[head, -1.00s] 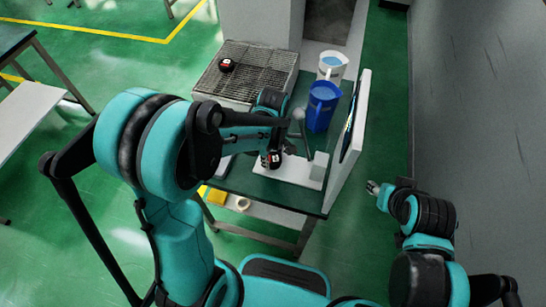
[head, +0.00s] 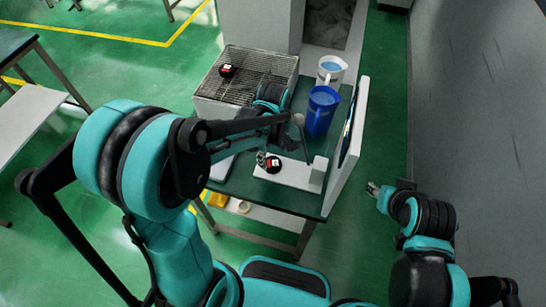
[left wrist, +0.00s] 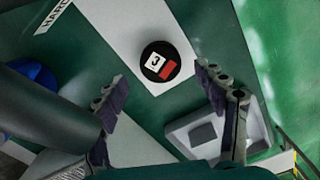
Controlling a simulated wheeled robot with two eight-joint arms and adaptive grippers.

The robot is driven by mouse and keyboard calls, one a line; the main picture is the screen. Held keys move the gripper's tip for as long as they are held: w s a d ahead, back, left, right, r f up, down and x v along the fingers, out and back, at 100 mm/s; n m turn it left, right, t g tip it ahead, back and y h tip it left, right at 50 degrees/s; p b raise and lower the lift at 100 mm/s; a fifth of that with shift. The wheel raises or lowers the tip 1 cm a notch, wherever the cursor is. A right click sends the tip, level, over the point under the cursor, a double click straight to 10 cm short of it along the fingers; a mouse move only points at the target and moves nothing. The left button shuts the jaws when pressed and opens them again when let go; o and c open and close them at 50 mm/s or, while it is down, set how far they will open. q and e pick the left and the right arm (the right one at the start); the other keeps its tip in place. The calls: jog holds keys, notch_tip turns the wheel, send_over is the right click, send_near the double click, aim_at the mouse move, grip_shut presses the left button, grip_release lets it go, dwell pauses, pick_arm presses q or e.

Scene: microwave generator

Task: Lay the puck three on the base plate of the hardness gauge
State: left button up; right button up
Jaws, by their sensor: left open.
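The puck three (head: 273,164) is black with a red and white label. It lies flat near the left end of the white base plate (head: 297,175) of the hardness gauge. In the left wrist view, the puck (left wrist: 160,61) shows its "3" and rests on the plate (left wrist: 118,22). My left gripper (head: 262,158) is just left of the puck in the head view. In the left wrist view its fingers (left wrist: 161,85) are spread, with the puck beyond the tips and nothing held. My right gripper (head: 373,188) hangs right of the table; its jaws are too small to read.
Another puck (head: 227,70) lies on the metal grate (head: 255,80). A blue jug (head: 321,110) and a white jug (head: 331,69) stand at the back right. A white upright panel (head: 347,155) edges the table's right side. A pale tray (left wrist: 190,132) lies near the plate.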

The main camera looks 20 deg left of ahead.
aim_at(273, 163)
pick_arm(q)
notch_tip(273, 163, up, 7)
jog(key=p, duration=0.2)
jog(key=s+a+r+m+t, duration=0.4)
jog(key=s+r+m+t, duration=0.3)
jog(key=s+m, duration=0.3)
jog(key=m, duration=0.3)
jog(key=shift+s+a, duration=0.15)
jog(key=shift+a, duration=0.2)
jog(key=shift+f, duration=0.1)
notch_tip(273, 163, down, 4)
jog(key=b, duration=0.3)
jog(key=shift+r+b, duration=0.2)
jog(key=shift+b, duration=0.2)
